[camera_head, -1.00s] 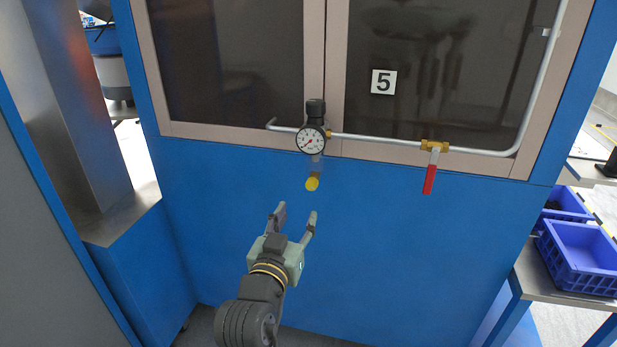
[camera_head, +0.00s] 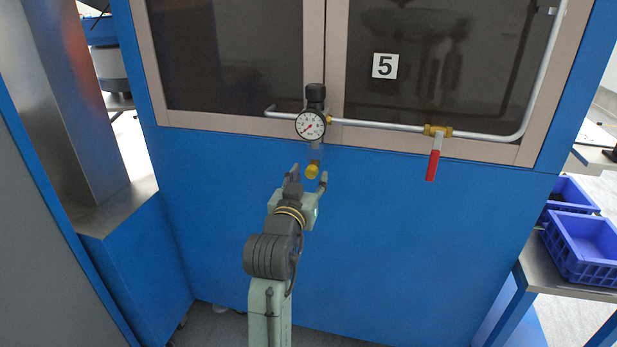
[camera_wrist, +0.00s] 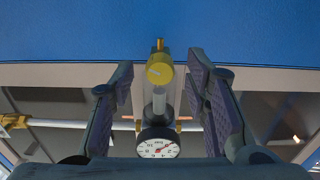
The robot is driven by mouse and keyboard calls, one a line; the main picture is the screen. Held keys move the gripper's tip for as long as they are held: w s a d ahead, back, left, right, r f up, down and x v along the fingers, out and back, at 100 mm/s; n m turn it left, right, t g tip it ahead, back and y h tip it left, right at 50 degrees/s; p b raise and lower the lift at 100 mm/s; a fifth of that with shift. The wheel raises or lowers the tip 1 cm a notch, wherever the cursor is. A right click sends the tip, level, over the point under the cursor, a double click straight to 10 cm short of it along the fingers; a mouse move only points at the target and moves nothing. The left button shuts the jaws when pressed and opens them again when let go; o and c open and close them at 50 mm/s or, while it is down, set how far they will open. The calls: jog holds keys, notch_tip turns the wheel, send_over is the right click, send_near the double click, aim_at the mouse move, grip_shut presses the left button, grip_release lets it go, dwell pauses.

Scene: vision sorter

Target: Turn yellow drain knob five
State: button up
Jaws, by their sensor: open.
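The yellow drain knob (camera_head: 312,171) hangs at the lower end of the clear bowl under the pressure gauge (camera_head: 310,125), on the blue machine front below the sign with the number 5 (camera_head: 384,66). My gripper (camera_head: 310,176) is open, with its fingertips at about the knob's height, one on each side of it in the picture. In the wrist view the knob (camera_wrist: 159,69) shows between the two open fingers, apart from both, with the gauge (camera_wrist: 158,148) below it in the picture. How far the knob lies in depth between the fingers is hard to tell.
A pipe (camera_head: 385,126) runs right from the regulator to a brass valve with a red lever (camera_head: 433,165). Blue crates (camera_head: 583,247) stand on a bench at the right. A metal column (camera_head: 95,110) stands at the left. The blue panel (camera_head: 400,230) below the pipe is clear.

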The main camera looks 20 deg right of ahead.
jog(key=shift+w, duration=0.1)
jog(key=shift+c, duration=0.5)
grip_shut()
